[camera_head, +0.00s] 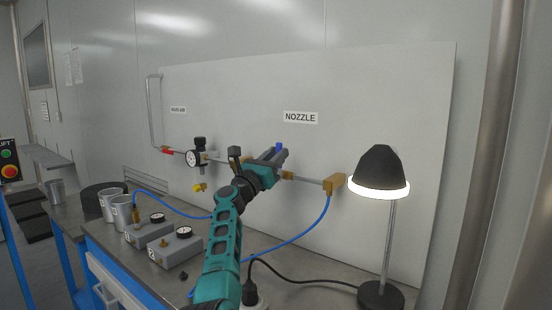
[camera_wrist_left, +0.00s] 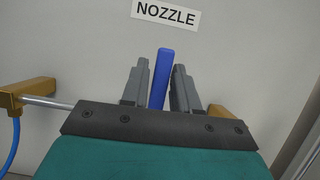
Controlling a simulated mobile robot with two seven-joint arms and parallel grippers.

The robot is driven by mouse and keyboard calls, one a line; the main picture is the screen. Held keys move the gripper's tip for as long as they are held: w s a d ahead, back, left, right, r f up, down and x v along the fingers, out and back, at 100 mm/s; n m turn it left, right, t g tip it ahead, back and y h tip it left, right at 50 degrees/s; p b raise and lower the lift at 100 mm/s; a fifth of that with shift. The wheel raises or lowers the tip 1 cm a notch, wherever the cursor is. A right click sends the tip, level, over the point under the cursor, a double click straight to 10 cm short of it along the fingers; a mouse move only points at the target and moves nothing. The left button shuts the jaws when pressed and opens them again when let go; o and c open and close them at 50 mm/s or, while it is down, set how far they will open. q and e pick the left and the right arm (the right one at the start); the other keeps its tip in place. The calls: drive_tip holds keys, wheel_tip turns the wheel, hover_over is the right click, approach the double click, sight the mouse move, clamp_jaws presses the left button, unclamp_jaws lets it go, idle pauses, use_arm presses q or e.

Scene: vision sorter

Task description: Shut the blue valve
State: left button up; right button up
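The blue valve's handle (camera_head: 278,147) shows as a small blue tip at my left gripper (camera_head: 273,156), on the pipe below the NOZZLE label. In the left wrist view the blue handle (camera_wrist_left: 160,78) stands upright between the two grey fingers of my left gripper (camera_wrist_left: 160,80). The fingers are apart on either side of it, with a narrow gap visible on its left; contact on its right is unclear. The valve body is hidden behind my gripper. My right gripper is not in view.
A pipe with a round gauge (camera_head: 192,158) and brass fittings runs along the white panel. A blue hose (camera_head: 312,226) hangs from the right brass block (camera_head: 334,184). A lit lamp (camera_head: 380,170) stands to the right. Grey boxes (camera_head: 175,248) and metal cups (camera_head: 122,211) stand on the bench.

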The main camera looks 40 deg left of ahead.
use_arm(q)
drive_tip(key=shift+o, duration=1.2)
drive_tip(key=shift+f, duration=0.15)
drive_tip(key=v, duration=1.3)
